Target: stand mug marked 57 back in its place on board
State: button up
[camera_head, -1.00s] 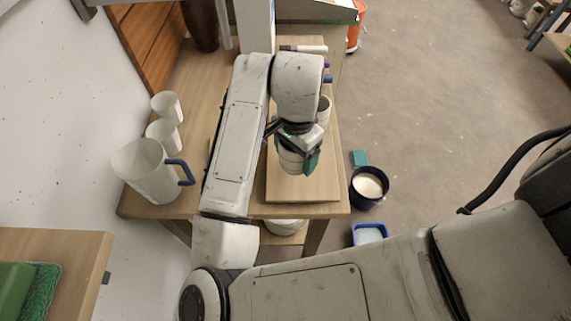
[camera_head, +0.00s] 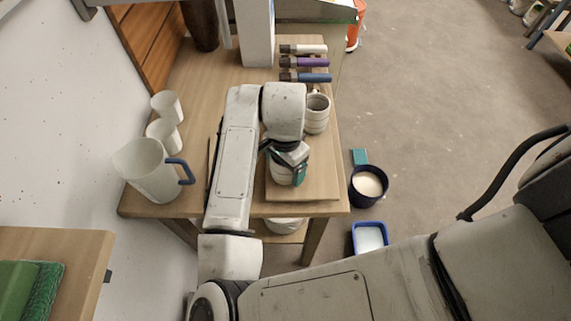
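A wooden board (camera_head: 326,187) lies on the table's right front part. A pale grey-white mug (camera_head: 279,175) is at my gripper (camera_head: 291,172), over the front left of the board. The teal-tipped fingers are around its upper part and look shut on it. I cannot tell whether its bottom touches the board. No number can be read on it. Another grey-white banded mug (camera_head: 317,114) stands at the back right of the board, beside my wrist. The arm hides the board's left part.
A white pitcher (camera_head: 148,170) with a blue handle and two white cups (camera_head: 163,134) stand at the left wall. Several markers (camera_head: 304,62) lie behind the board. A dark bucket (camera_head: 368,186) and a blue-rimmed tray (camera_head: 370,237) stand on the floor to the right.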

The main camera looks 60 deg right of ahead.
jog(key=o, duration=0.4)
jog(key=shift+c, duration=0.2)
notch_tip(320, 180, up, 12)
jog(key=shift+r, duration=0.2)
dwell(0.3)
